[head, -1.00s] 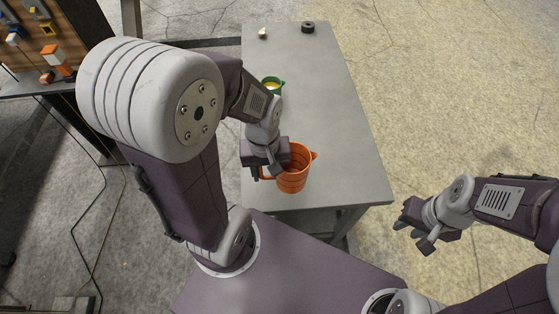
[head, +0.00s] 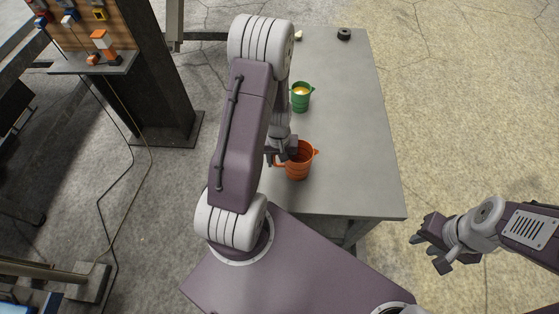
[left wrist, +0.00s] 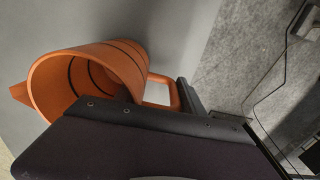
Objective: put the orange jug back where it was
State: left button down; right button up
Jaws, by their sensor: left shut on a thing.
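The orange jug (head: 299,165) is at the near end of the grey table in the head view, upright, with dark bands and its spout to the right. My left gripper (head: 277,157) is at its left side, shut on its handle. In the left wrist view the jug (left wrist: 110,75) shows its open mouth, and its handle (left wrist: 172,90) reaches to the jaws, which are partly hidden by the gripper body. I cannot tell whether the jug's base touches the table. My right gripper (head: 432,252) is empty, off the table's right side, with its fingers apart.
A green jug (head: 301,98) with yellowish contents stands farther back on the table (head: 365,150). A dark ring (head: 344,34) and a small pale thing (head: 298,36) lie at the far end. The table's right half is clear. A pegboard rack (head: 90,40) stands at the left.

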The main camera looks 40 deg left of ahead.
pick_arm(q)
jog(key=shift+w+a+f, duration=0.1)
jog(key=shift+f, duration=0.15)
jog(key=c, duration=0.7)
grip_release()
